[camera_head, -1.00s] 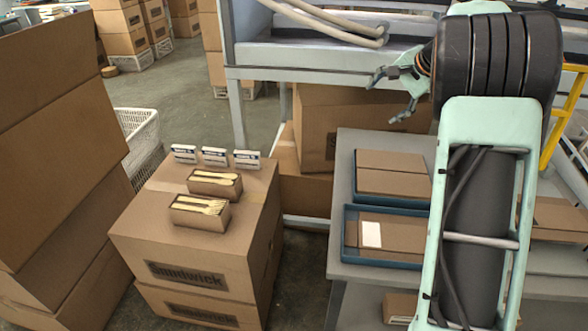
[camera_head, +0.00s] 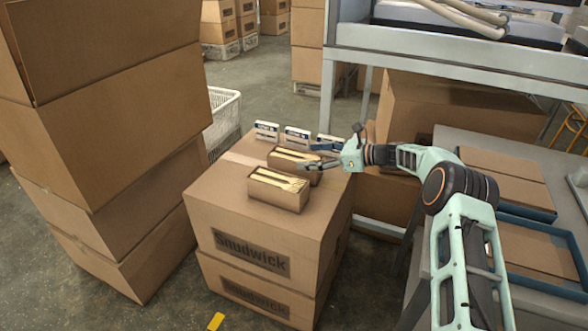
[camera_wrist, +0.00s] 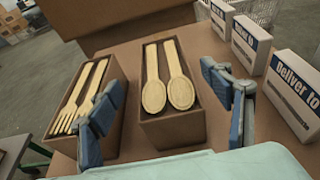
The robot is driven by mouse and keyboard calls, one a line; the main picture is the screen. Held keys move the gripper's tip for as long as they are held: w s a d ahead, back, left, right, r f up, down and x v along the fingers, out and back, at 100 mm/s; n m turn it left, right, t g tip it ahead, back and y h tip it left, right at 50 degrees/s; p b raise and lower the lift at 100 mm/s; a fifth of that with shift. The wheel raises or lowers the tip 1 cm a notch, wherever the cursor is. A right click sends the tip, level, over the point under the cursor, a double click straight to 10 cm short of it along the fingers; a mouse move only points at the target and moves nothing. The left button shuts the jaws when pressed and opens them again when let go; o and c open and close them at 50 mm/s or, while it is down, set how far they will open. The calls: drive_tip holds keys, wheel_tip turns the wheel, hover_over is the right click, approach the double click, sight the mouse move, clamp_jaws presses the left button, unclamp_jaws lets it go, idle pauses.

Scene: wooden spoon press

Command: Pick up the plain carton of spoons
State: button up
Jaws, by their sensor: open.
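The plain brown open carton of wooden spoons (camera_head: 284,164) stands on top of a stacked large box; in the wrist view the spoon carton (camera_wrist: 171,133) sits in the middle, two spoons in it. A similar carton of wooden forks (camera_head: 276,196) stands nearer the front edge; it is at the left in the wrist view (camera_wrist: 67,135). My gripper (camera_head: 318,155) is open and empty. In the wrist view its fingers (camera_wrist: 168,100) appear either side of the spoon carton, the left one overlapping the fork carton in the picture. Contact cannot be told.
Several white "Deliver to" label blocks (camera_head: 297,137) stand behind the spoon carton. The large box marked Snudwick (camera_head: 215,215) bears everything. Tall boxes (camera_head: 110,130) rise at the left. A grey table (camera_head: 560,160) with blue trays is at the right, a metal rack (camera_head: 400,50) behind.

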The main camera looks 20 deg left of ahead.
sight(297, 156)
drive_tip(key=b+x, duration=0.2)
drive_tip(key=x, duration=0.3)
drive_tip(key=shift+w+f, duration=0.2)
drive_tip(key=shift+a, duration=0.4)
drive_tip(key=c, duration=1.5)
